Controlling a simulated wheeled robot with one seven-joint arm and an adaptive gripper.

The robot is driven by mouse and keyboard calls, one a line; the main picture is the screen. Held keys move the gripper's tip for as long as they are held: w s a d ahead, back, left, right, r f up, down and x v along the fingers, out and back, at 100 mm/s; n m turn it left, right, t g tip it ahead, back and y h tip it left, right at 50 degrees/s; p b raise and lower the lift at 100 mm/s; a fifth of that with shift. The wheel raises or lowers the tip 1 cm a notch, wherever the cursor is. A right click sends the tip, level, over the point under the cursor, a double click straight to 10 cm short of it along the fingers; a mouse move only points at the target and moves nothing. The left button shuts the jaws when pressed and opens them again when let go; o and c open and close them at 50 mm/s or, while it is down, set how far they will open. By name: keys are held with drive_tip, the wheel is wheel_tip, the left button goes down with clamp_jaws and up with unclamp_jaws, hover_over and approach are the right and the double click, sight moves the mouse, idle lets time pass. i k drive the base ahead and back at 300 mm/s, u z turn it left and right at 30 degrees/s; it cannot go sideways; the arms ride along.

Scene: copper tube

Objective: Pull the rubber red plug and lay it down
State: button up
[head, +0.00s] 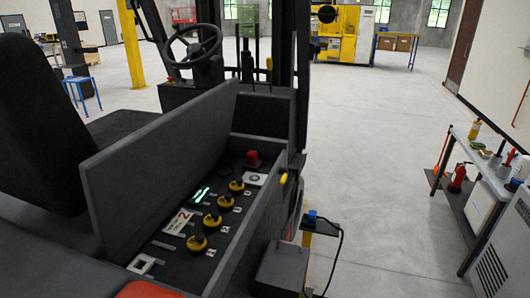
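A small red plug (252,159) stands upright at the far end of a dark compartment (172,247) in the side of a forklift. It sits beside a white square plate with a round mark (256,179). Its lower part is too small to make out clearly. My gripper does not show in the head view.
Several yellow and black round caps (212,222) line the compartment floor near the plug. A tall grey panel (150,160) walls its left side. A stand with a blue-topped piece and black cable (312,217) is close on the right. Open floor (390,150) lies beyond.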

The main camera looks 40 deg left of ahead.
sight(252, 156)
drive_tip(key=i, duration=3.45)
